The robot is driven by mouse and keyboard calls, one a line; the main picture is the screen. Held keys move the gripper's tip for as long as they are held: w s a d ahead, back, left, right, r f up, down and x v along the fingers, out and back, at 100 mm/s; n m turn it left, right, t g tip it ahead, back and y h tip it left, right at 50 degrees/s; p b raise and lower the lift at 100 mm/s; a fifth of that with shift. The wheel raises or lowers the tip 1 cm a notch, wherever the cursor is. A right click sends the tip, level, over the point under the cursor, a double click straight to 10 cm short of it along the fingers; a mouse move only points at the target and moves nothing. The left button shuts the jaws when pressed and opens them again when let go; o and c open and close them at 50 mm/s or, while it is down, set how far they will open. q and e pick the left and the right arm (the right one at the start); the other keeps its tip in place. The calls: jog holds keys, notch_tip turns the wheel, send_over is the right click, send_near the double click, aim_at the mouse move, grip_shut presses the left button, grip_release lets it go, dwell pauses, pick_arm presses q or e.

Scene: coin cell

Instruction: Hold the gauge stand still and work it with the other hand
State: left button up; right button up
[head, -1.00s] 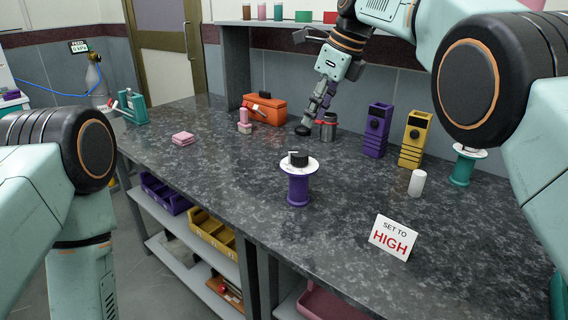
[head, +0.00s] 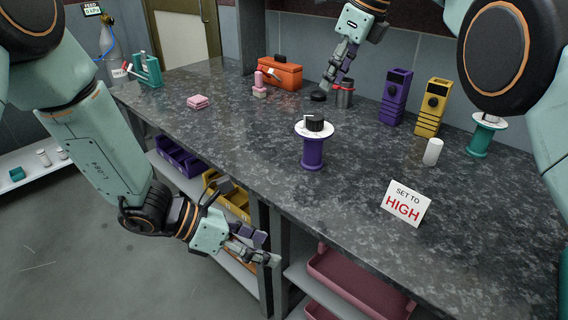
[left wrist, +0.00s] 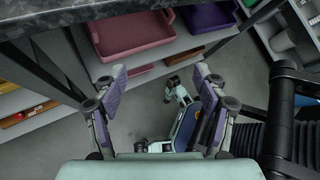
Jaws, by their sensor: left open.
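A purple stand (head: 313,152) stands upright near the front middle of the table, with a white disc and a black knob (head: 314,122) on top. A sign reading "SET TO HIGH" (head: 405,203) stands to its right. A similar teal stand (head: 480,138) with a white disc is at the far right. My left gripper (head: 268,250) is open and empty, off the table's front edge, below and left of the purple stand. It also shows in the left wrist view (left wrist: 162,78) with nothing between its fingers. My right gripper (head: 327,84) is at the back, beside a black round piece (head: 318,96).
A dark jar (head: 344,95), an orange toolbox (head: 280,73), purple (head: 396,98) and yellow (head: 431,108) boxes and a white cylinder (head: 432,152) stand behind. The table (head: 240,135) around the purple stand is clear. Trays (head: 365,290) lie on shelves below its edge.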

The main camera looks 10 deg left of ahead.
pick_arm(q)
jog(key=w+d+r+n+t+h, duration=0.2)
jog(key=w+r+t, duration=0.2)
jog(key=w+r, duration=0.45)
jog(key=m+t, duration=0.1)
jog(key=t, duration=0.4)
send_near(306, 142)
jog(key=x, duration=0.4)
jog(key=shift+d+f, duration=0.1)
jog(key=shift+f, duration=0.05)
jog(key=shift+w+d+h, duration=0.3)
jog(key=shift+w+d, duration=0.05)
jog(key=shift+w, duration=0.05)
jog(key=shift+x, duration=3.4)
jog(key=shift+w, duration=0.1)
jog(key=shift+c, duration=0.4)
jog(key=c, duration=1.4)
